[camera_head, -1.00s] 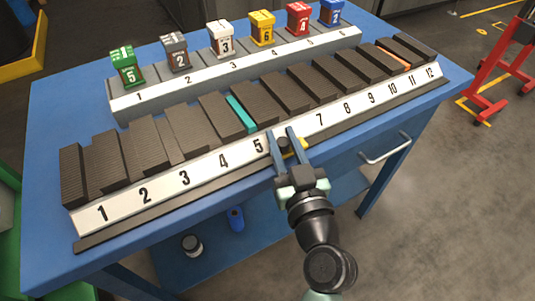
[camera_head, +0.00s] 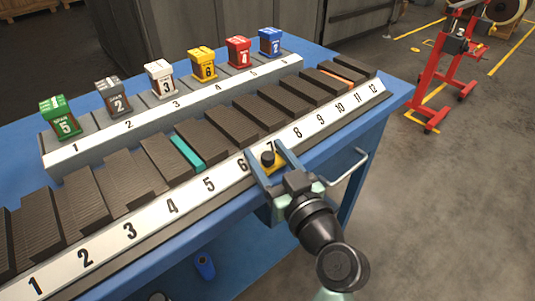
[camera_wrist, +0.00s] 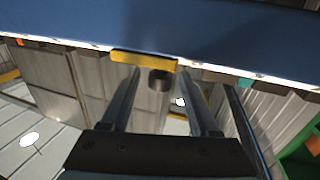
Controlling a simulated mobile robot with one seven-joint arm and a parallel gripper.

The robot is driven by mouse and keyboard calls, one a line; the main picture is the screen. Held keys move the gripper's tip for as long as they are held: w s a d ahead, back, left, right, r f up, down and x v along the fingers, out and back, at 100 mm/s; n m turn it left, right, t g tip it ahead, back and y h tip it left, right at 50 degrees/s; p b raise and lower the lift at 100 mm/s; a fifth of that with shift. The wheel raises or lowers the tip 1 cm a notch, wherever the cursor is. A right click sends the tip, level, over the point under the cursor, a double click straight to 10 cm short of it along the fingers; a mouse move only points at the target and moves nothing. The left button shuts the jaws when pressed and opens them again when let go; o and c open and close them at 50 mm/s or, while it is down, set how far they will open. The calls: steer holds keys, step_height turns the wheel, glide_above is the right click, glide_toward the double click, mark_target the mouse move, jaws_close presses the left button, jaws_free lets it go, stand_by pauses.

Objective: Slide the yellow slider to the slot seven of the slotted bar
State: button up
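The slotted bar (camera_head: 172,207) is a long white strip numbered 1 to 12 along the front of the blue table. The yellow slider (camera_head: 272,165), with a black knob, sits on the bar at the number 7, partly covering that number. My gripper (camera_head: 265,152) is at the slider, its two fingers spread on either side of the knob. In the wrist view the yellow slider (camera_wrist: 145,57) lies across the top, and the knob hangs between my fingers (camera_wrist: 160,85) with visible gaps to both sides.
Dark blocks stand in a row behind the numbers, with a teal piece (camera_head: 188,153) and an orange piece (camera_head: 341,76) among them. A grey stand (camera_head: 105,150) behind holds several coloured numbered boxes. A handle (camera_head: 345,168) juts from the table front. A red stand (camera_head: 445,75) is right.

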steer(key=b+v, duration=0.1)
steer(key=v, duration=1.2)
stand_by(0.4)
